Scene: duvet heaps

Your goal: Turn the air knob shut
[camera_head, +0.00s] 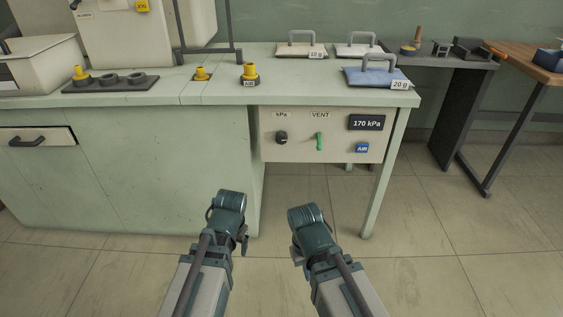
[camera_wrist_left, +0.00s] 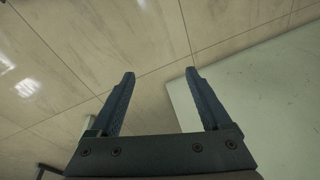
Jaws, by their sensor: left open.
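A yellow-topped fitting with a dark base (camera_head: 249,74) stands on the bench top and carries an "AIR" label. On the panel (camera_head: 345,148) below the bench top are a black knob (camera_head: 281,138) under "kPa", an upright green lever (camera_head: 319,141) under "VENT", and a blue "AIR" plate (camera_head: 362,148). The display (camera_head: 367,123) reads 170 kPa. My left gripper (camera_wrist_left: 160,76) is open and empty, over the floor, in the left wrist view. In the head view both my arms are low in front of the bench, apart from the panel. My right gripper's fingers (camera_head: 298,258) are mostly hidden.
Yellow fittings and black rings sit in a dark rack (camera_head: 110,83) on the bench's left. Handled pads stand at the right, one blue (camera_head: 372,77) marked 20 g. A drawer (camera_head: 38,137) has a dark handle. A dark side table (camera_head: 432,62) stands beyond. The floor is clear.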

